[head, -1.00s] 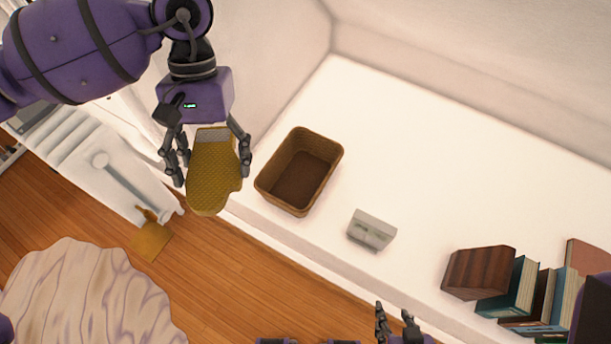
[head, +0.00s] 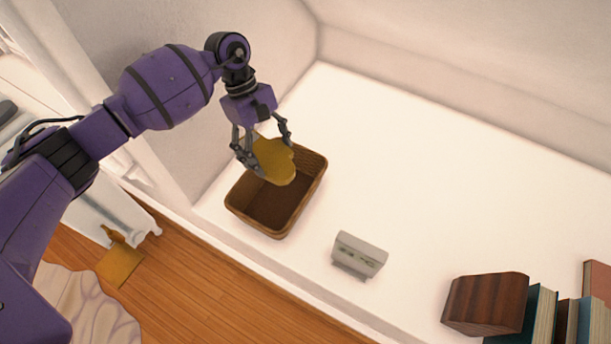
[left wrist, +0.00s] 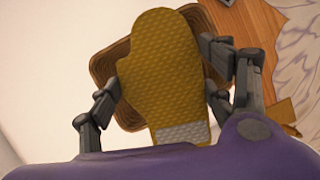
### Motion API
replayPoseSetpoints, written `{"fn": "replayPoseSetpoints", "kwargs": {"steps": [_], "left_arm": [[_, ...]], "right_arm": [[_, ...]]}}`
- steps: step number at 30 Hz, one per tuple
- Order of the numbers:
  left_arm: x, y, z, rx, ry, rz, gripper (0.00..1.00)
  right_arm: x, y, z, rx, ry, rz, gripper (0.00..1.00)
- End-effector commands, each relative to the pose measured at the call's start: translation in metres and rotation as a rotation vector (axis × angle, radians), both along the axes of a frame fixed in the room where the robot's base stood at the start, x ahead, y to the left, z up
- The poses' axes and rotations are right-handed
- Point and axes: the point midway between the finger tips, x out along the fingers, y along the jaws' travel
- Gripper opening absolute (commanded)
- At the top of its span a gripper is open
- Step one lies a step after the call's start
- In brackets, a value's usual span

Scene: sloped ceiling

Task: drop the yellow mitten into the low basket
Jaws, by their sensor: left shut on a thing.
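The yellow mitten (head: 274,162) is held by my left gripper (head: 262,150), with its thumb and tip pointing away from the gripper. In the left wrist view the mitten (left wrist: 162,75) lies between the two fingers, its grey cuff nearest the palm. The low basket (head: 260,207) is brown and woven and stands on the white surface. In the head view the mitten overlaps the back part of the basket's opening; in the left wrist view the basket (left wrist: 103,68) shows behind it. The mitten appears above the basket. My right gripper is out of view.
A small grey box-like device (head: 358,254) stands right of the basket. A dark wooden block (head: 485,303) and several books (head: 540,315) stand at the lower right. The white surface (head: 420,170) is clear behind them. A wall rises behind the basket on the left.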

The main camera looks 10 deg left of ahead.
Motion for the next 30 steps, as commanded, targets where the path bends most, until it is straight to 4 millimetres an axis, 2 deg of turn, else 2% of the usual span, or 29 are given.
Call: {"fn": "replayPoseSetpoints", "kwargs": {"steps": [13, 18, 24, 25, 30], "left_arm": [[-0.002, 0.000, -0.050, 0.000, 0.006, -0.002, 0.49], [-0.002, 0.000, -0.058, -0.002, 0.003, -0.004, 0.49], [-0.002, 0.000, -0.057, 0.000, 0.002, -0.004, 0.49], [-0.002, 0.000, -0.057, 0.000, 0.002, -0.004, 0.75], [-0.002, 0.000, -0.057, 0.000, 0.002, -0.004, 0.96]], "right_arm": [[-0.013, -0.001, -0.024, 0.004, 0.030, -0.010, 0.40], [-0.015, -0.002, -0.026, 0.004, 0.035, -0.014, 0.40], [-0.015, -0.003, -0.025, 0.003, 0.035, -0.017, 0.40], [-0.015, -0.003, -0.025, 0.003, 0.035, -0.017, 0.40], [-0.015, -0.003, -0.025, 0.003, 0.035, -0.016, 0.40]]}}
